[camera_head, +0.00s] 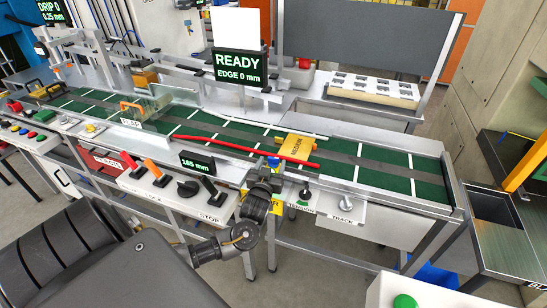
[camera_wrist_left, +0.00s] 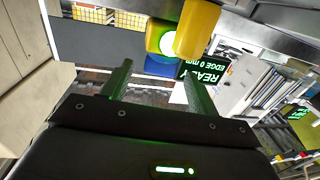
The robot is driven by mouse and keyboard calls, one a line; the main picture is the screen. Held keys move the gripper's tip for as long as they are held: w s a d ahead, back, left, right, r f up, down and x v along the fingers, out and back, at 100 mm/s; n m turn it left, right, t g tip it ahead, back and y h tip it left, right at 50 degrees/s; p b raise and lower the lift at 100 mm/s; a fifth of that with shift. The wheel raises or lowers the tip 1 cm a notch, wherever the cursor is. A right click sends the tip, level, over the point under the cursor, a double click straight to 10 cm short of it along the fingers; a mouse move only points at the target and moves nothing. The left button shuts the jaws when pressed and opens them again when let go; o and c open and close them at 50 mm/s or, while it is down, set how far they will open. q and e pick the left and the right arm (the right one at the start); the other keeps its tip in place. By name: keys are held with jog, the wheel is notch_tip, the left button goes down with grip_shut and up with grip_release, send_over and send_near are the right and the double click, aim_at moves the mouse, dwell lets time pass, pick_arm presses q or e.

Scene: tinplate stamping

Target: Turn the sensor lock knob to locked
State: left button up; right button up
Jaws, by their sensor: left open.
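My left gripper (camera_head: 264,181) is at the front edge of the conveyor, near a small blue part (camera_head: 273,162). Its two fingers (camera_wrist_left: 151,92) stand apart with nothing between them in the left wrist view. Two yellow rounded parts (camera_wrist_left: 195,28), one with a bright green-white face, and a blue part (camera_wrist_left: 162,67) are beyond the fingertips, apart from them. A black round knob (camera_head: 187,188) is on the front panel, left of my gripper. I cannot tell which part is the sensor lock knob; my wrist hides some of the panel. My right gripper is out of view.
The green conveyor (camera_head: 228,133) runs behind my gripper, with a red bar (camera_head: 249,151) and a yellow block (camera_head: 297,146) on it. Tension and track knobs (camera_head: 345,206) are to the right. A READY screen (camera_head: 239,67) stands behind.

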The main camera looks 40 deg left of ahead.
aim_at(273, 160)
pick_arm(q)
jog(key=x, duration=0.3)
jog(key=shift+w, duration=0.1)
jog(key=c, duration=1)
jog(key=shift+a+m+h, duration=0.15)
jog(key=shift+m+h, duration=0.35)
jog(key=shift+m+t+h, duration=0.3)
jog(key=shift+t+h, duration=0.2)
jog(key=shift+h, duration=0.1)
jog(key=o, duration=1)
